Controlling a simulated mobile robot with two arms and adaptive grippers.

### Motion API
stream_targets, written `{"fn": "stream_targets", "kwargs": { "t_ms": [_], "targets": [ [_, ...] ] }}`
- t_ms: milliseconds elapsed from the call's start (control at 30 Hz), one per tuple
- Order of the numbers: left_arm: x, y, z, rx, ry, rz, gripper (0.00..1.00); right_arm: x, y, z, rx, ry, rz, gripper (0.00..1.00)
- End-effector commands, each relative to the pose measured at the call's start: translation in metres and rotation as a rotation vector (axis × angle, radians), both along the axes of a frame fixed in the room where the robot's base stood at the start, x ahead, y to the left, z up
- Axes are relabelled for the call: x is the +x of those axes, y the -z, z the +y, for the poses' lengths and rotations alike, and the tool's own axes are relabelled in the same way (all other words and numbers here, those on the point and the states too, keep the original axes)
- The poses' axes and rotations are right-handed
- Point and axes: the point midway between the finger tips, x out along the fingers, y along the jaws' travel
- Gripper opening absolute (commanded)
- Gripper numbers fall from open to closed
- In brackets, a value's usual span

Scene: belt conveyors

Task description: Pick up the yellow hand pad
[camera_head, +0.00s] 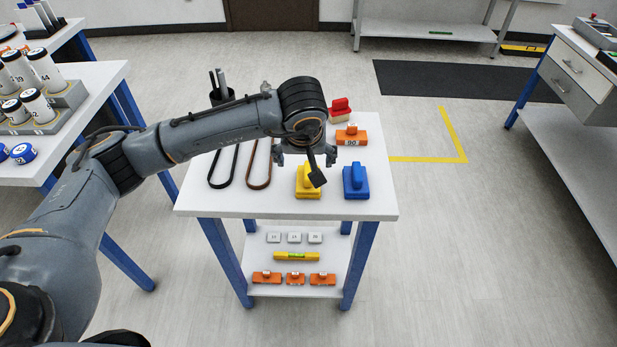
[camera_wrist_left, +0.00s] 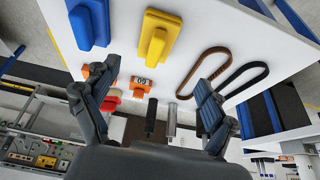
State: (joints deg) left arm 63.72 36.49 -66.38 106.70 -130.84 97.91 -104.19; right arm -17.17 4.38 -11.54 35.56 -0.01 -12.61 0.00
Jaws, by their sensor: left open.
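The yellow hand pad (camera_head: 305,186) lies on the white table top near its front edge, left of the blue hand pad (camera_head: 356,182). In the left wrist view the yellow hand pad (camera_wrist_left: 157,40) is at the top middle, beyond the fingertips. My left gripper (camera_head: 307,158) is above the table, just behind the yellow pad in the head view, and partly covers it. Its two fingers stand wide apart in the left wrist view (camera_wrist_left: 150,105), with nothing between them. The right gripper does not show.
Two belts, black (camera_head: 222,168) and brown (camera_head: 259,165), lie left of the yellow pad. A lower shelf (camera_head: 335,256) holds small parts.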

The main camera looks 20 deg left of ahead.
Motion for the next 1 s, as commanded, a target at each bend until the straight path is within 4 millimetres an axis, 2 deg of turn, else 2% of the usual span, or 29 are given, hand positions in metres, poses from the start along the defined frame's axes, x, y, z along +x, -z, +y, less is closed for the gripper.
{"fn": "stream_targets", "kwargs": {
  "t_ms": [100, 233, 467, 633, 800, 1000],
  "targets": [
    [0.008, 0.022, 0.002, -0.002, -0.002, 0.005, 0.85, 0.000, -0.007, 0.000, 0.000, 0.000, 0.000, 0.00],
    [0.016, 0.040, 0.003, -0.004, 0.000, 0.004, 0.85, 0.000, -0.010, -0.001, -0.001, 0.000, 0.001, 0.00],
    [0.023, 0.054, 0.004, -0.005, 0.001, 0.004, 0.85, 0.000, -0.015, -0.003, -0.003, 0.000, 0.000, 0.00],
    [0.036, 0.073, 0.003, -0.005, -0.001, 0.005, 0.85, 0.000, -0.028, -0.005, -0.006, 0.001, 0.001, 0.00],
    [0.043, 0.092, 0.005, -0.005, 0.000, 0.003, 0.85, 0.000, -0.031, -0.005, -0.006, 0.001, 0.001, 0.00],
    [0.045, 0.095, 0.006, -0.005, 0.001, 0.001, 0.85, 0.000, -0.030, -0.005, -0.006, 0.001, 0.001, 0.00]
  ]
}}
